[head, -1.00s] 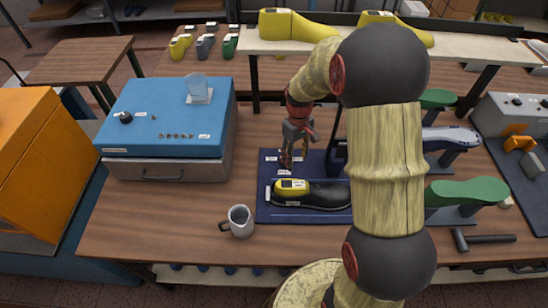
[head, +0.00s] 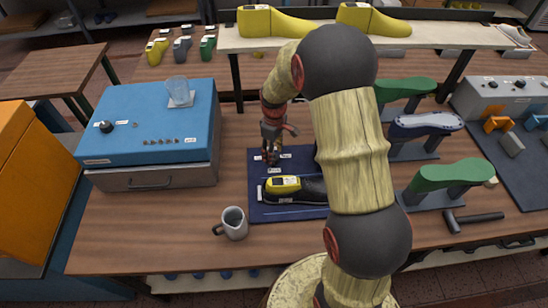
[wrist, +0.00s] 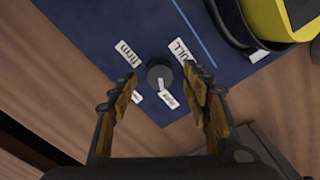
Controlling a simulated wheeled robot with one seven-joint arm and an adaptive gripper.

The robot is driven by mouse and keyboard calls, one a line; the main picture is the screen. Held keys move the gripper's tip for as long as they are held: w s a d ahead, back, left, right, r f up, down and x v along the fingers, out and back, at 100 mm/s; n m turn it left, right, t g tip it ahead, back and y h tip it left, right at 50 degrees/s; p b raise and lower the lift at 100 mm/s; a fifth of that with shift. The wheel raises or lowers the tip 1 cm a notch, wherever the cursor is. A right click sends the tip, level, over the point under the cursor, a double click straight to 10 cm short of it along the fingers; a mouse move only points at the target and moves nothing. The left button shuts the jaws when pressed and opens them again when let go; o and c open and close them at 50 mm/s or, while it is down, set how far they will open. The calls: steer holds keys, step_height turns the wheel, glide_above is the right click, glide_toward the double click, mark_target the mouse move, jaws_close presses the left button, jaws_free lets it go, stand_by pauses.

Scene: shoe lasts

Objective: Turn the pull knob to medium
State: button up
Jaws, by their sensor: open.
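The pull knob (wrist: 160,75) is a small black round knob with a pale mark, on the dark blue board (wrist: 195,40). It shows between my fingers in the wrist view; my gripper covers it in the head view. White labels surround it: "PULL" (wrist: 181,49), "firm" (wrist: 126,52) and smaller ones (wrist: 136,97) too blurred to read surely. The pale mark points toward a small label (wrist: 167,101). My gripper (wrist: 160,92) is open and empty, its fingers on either side of the knob and apparently apart from it. In the head view my gripper (head: 271,158) is over the board's back left.
A black shoe with a yellow last (head: 295,188) lies on the board, close to the knob. A grey mug (head: 234,222) stands front left. A blue-topped box (head: 150,115) is left. Green lasts (head: 455,177) and a hammer (head: 470,218) are right. Bare table lies left of the board.

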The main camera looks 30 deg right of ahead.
steer(key=shift+f, duration=1.25)
steer(key=shift+c, duration=0.9)
steer(key=c, duration=0.9)
steer(key=shift+c, duration=0.2)
steer(key=shift+r+m, duration=0.1)
steer(key=shift+m, duration=0.2)
steer(key=m+p, duration=0.2)
steer(key=m, duration=0.3)
steer(key=shift+a+m, duration=0.1)
steer(key=shift+m, duration=0.2)
steer(key=m+p, duration=0.1)
steer(key=m, duration=0.4)
steer(key=shift+a+p, duration=0.1)
steer(key=shift+p, duration=0.2)
steer(key=shift+m, duration=0.4)
